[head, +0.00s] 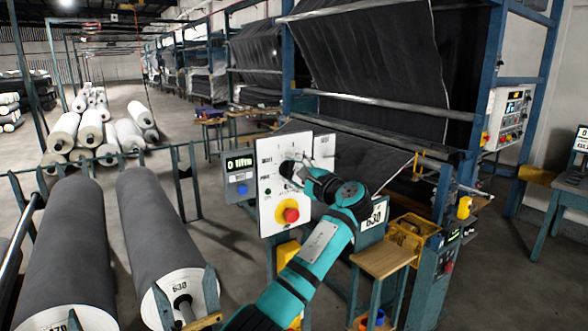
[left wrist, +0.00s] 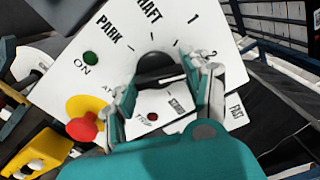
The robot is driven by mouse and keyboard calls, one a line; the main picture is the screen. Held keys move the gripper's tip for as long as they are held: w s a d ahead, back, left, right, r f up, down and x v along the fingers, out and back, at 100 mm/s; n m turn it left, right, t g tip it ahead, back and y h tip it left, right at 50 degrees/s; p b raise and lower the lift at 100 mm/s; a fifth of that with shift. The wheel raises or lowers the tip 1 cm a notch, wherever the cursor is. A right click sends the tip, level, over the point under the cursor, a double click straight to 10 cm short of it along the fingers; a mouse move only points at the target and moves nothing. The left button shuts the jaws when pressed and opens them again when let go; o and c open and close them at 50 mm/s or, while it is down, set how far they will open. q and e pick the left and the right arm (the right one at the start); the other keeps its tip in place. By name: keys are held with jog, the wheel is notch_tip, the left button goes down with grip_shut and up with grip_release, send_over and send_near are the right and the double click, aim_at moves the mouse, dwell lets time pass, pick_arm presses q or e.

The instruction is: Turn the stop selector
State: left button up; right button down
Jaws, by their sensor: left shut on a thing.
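The white control panel (head: 268,181) stands upright in the middle of the head view. The fingers hide part of the knob and dial. A red button on a yellow base (head: 290,214) sits just below the gripper. My right gripper does not show.
A grey display box (head: 238,173) adjoins the panel on the left. Large grey rolls (head: 157,230) lie at the left. A wooden stool (head: 383,262) and a yellow bin (head: 412,233) stand right of my arm. The aisle floor behind the rolls is partly open.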

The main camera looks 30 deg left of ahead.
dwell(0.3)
pick_arm(q)
jog(key=o, duration=1.1)
jog(key=shift+d, duration=0.1)
jog(key=shift+o, duration=0.3)
jog(key=v, duration=1.2)
jog(key=shift+w, duration=0.15)
